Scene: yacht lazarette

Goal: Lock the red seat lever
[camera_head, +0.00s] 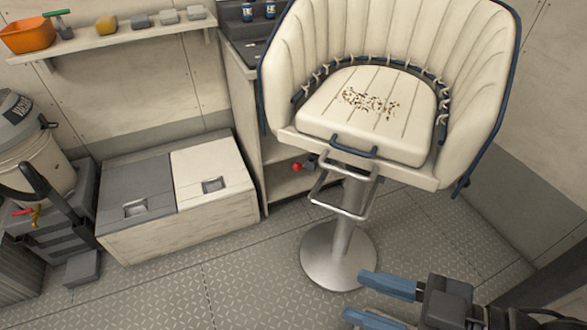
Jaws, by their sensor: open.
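The red seat lever shows as a small red knob (297,167) on a dark stem. It sticks out to the left under the cream helm seat (365,112), near the top of the metal pedestal (343,235). My gripper (366,298) is at the bottom of the view, with two blue fingers pointing left. It is open and empty, apart from the lever and nearer to me. How far the lever is turned or pushed in cannot be told at this size.
A metal footrest loop (341,213) juts from the pedestal below the lever. A low locker (180,230) with grey and white lids stands left. An open cabinet (285,187) is behind the lever. A shelf (110,38) holds an orange bin. The floor left of the pedestal is clear.

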